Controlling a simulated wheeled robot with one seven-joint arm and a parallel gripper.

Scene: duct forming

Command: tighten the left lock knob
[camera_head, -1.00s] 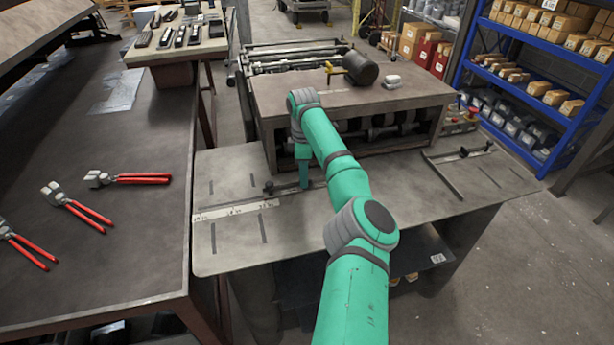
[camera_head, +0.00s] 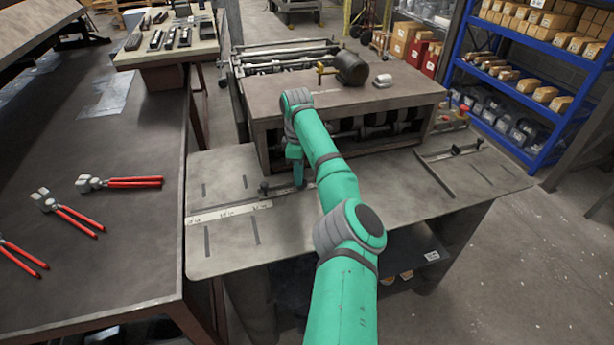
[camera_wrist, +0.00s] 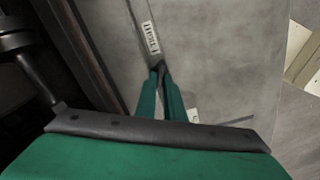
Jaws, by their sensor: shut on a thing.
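The left lock knob (camera_wrist: 161,67) is a small dark shape between my fingertips in the wrist view, mostly covered by them. My gripper (camera_wrist: 160,72) is shut on it, its two green fingers close together. In the head view my gripper (camera_head: 303,185) reaches down to the left side of the grey machine table (camera_head: 225,245), by the front of the raised housing. My wrist hides the held knob there. Another black knob (camera_head: 263,189) stands to the left on the same bar. A white label (camera_wrist: 150,38) with dark lettering lies just beyond my fingertips.
The raised housing (camera_head: 262,122) stands close behind my gripper, with a dark cylinder (camera_head: 351,68) on top. A right stop bar (camera_head: 437,179) lies across the table. Red-handled pliers (camera_head: 135,182) lie on the left bench. The table's front left is clear.

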